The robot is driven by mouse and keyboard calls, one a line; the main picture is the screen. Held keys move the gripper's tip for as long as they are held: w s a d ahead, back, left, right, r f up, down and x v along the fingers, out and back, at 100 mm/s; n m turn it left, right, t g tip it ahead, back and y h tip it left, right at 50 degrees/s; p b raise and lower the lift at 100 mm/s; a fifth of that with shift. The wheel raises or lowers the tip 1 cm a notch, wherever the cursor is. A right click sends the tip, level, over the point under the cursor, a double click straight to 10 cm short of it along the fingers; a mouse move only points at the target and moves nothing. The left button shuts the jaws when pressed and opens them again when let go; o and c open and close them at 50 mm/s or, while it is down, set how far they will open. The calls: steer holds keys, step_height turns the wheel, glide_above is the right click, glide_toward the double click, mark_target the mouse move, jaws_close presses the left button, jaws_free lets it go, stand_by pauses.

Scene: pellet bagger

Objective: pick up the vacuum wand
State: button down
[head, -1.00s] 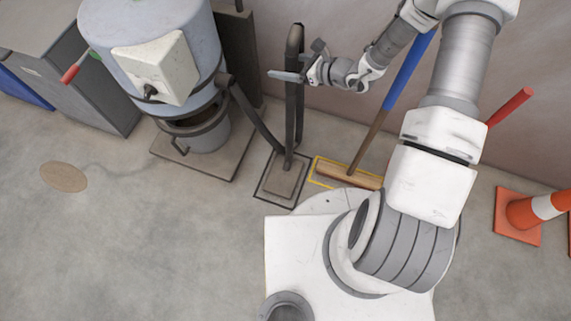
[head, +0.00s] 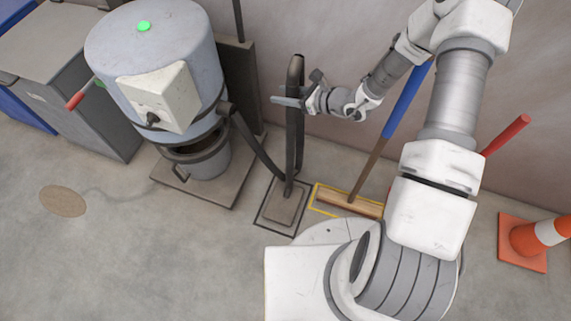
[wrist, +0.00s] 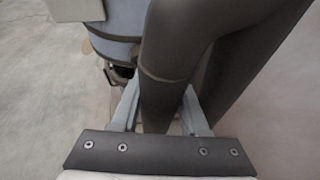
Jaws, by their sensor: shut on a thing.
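The vacuum wand (head: 291,150) is a dark upright tube with a hooked top, standing on a flat base (head: 281,206) inside a dark floor outline. A dark hose runs from the grey drum machine toward its foot. My gripper (head: 284,101) reaches in from the right at the wand's upper part. In the wrist view the wand (wrist: 168,80) stands between the two pale fingers of my gripper (wrist: 160,112), which are shut on it. The wand is upright, and its foot appears to rest on the base.
The grey drum machine (head: 160,50) with a green light stands left of the wand. A broom with a blue handle (head: 407,100) leans at the wall on the right, its head in a yellow outline. An orange cone (head: 525,240) stands far right. The floor at front left is clear.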

step_height(320, 180, up, 10)
steer(key=r+p, duration=0.1)
steer(key=p, duration=0.2)
steer(key=s+d+r+m+t+h, duration=0.1)
steer(key=d+r+m+t+h, duration=0.1)
steer(key=d+r, duration=0.4)
steer(key=s+d+r+m+t+h, duration=0.1)
steer(key=d+r+m+t+h, duration=0.2)
steer(key=d, duration=1)
step_height(320, 180, up, 4)
steer(key=m+h, duration=0.2)
steer(key=shift+m, duration=0.4)
